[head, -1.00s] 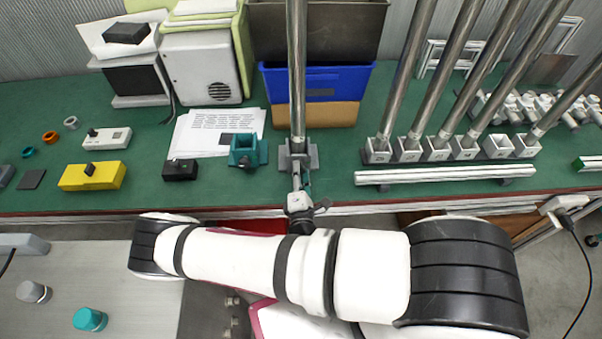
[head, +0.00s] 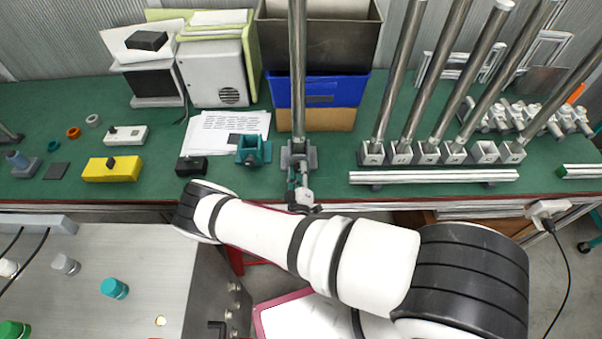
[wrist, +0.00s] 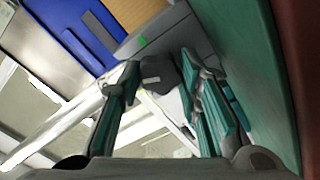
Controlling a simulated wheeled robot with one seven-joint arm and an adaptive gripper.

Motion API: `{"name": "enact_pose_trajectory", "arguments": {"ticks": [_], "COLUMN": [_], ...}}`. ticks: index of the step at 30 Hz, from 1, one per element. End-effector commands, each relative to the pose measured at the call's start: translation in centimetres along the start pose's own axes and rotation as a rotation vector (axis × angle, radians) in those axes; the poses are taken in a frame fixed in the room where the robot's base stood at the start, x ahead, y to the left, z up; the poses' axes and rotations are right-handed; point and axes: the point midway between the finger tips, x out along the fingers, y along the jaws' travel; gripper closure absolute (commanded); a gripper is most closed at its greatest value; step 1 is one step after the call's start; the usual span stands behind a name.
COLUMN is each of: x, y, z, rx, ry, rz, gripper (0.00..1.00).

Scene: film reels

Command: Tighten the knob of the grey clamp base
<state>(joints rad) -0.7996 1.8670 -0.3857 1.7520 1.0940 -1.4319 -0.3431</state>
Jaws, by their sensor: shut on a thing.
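The grey clamp base (head: 311,158) stands near the front edge of the green workbench, with a tall metal pole (head: 298,70) upright in it. In the wrist view the base (wrist: 150,40) lies beyond my fingers, and its dark knob (wrist: 160,76) sits between the teal fingertips. My gripper (wrist: 160,70) is shut on the knob. In the head view my gripper (head: 299,178) reaches the front of the base from the bench edge; the knob is hidden there.
A teal clamp base (head: 253,152) stands close left of the grey one. A blue bin (head: 340,88) is behind. A silver rail (head: 435,176) and several poles in holders stand to the right. A grey table (head: 120,250) with coloured knobs is at front left.

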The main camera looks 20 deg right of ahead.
Motion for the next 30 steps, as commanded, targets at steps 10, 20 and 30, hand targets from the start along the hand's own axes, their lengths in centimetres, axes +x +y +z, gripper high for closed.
{"name": "enact_pose_trajectory", "arguments": {"ticks": [10,20,30], "x": [-0.24,-0.16,0.0], "y": [0.26,0.23,0.1], "z": [0.0,0.04,0.07], "rx": [0.33,0.644,0.932], "ry": [0.0,-0.002,-0.001], "rz": [0.001,0.002,0.001], "gripper": [0.96,0.96,0.96]}}
